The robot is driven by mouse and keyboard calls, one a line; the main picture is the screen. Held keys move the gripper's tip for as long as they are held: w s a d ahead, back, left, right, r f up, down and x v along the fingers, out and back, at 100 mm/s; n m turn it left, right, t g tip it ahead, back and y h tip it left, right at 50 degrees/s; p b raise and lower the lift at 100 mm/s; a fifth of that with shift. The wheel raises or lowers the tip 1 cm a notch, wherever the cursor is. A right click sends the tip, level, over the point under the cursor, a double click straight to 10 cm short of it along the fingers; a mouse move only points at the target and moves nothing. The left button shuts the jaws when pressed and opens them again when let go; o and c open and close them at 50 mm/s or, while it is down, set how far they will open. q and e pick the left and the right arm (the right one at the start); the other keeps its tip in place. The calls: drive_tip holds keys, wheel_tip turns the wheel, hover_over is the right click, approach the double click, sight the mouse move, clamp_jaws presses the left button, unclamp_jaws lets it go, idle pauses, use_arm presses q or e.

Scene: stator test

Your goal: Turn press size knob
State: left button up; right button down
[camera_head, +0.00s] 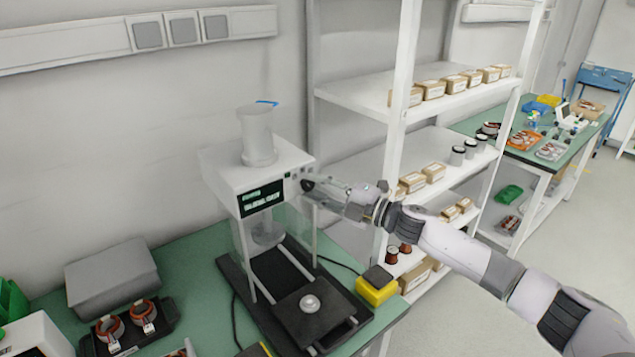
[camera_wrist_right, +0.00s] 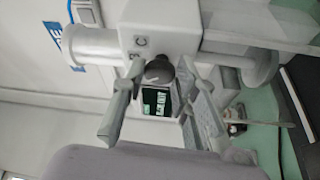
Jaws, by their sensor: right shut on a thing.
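The press (camera_head: 225,172) is a white machine with a lit green-on-dark display (camera_head: 262,198) on its front. Its dark round size knob (camera_head: 307,184) is at the right end of the front face, mostly covered by my right gripper. In the right wrist view the knob (camera_wrist_right: 159,70) sits between the two fingers of my right gripper (camera_wrist_right: 158,68), near printed letters on the white housing. My right gripper (camera_head: 313,187) reaches in from the right and is shut on the knob. My left gripper is not in view.
A yellow-and-black box (camera_head: 377,287) stands to the right of the press base (camera_head: 272,308) on the green table. A black tray (camera_head: 160,326) with copper-wound stators is at the left. A white shelf rack (camera_head: 400,75) stands close behind my right arm.

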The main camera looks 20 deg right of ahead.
drive_tip(key=shift+n+p, duration=0.5)
drive_tip(key=shift+n, duration=0.2)
drive_tip(key=shift+f+g, duration=0.1)
drive_tip(key=shift+g, duration=0.2)
drive_tip(key=c, duration=1.3)
unclamp_jaws()
drive_tip(key=v, duration=1.2)
drive_tip(key=shift+s, duration=0.1)
